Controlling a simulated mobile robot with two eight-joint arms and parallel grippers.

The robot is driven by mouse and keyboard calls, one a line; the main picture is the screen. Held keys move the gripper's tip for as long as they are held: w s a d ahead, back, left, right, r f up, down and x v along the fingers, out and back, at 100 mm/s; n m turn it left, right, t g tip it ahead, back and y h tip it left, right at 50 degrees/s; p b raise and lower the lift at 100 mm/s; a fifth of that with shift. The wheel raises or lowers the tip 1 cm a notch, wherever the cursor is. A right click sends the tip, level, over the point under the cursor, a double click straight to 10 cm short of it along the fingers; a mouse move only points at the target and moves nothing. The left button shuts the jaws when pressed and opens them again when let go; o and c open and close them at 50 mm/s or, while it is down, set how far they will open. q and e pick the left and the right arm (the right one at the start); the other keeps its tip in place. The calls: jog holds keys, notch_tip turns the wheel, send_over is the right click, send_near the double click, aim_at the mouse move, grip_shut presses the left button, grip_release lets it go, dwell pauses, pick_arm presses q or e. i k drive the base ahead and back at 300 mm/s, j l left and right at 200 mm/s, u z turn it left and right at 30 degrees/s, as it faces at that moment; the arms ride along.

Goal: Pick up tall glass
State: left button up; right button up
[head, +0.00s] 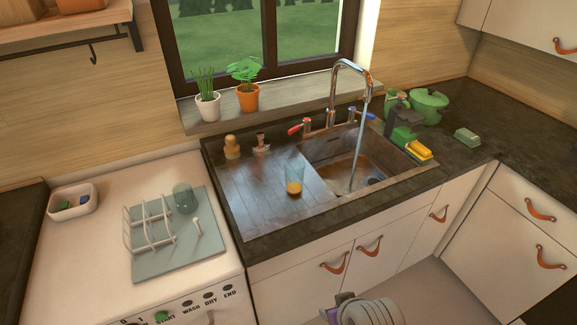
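A tall clear glass (294,177) stands upright on the ribbed metal drainboard left of the sink basin, with orange-yellow in its lower part. A second, wider greenish glass (185,198) is on the grey drying mat to the left, beside the white rack. Neither of my grippers can be made out in the head view, and nothing is touching either glass.
Water runs from the tap (350,75) into the sink basin (345,160). A wooden pepper-mill-like item (231,147) and a stopper-like item (262,143) stand behind the glass. The white drying rack (150,226) stands left. Ribbed white round shapes (372,312) show at the bottom edge, unclear.

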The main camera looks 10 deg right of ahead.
aim_at(294, 166)
jog(key=l+u, duration=0.3)
jog(key=k+l+u, duration=0.1)
jog(key=u, duration=0.2)
jog(key=i+l+u, duration=0.1)
jog(key=u, duration=0.15)
jog(key=l, duration=0.1)
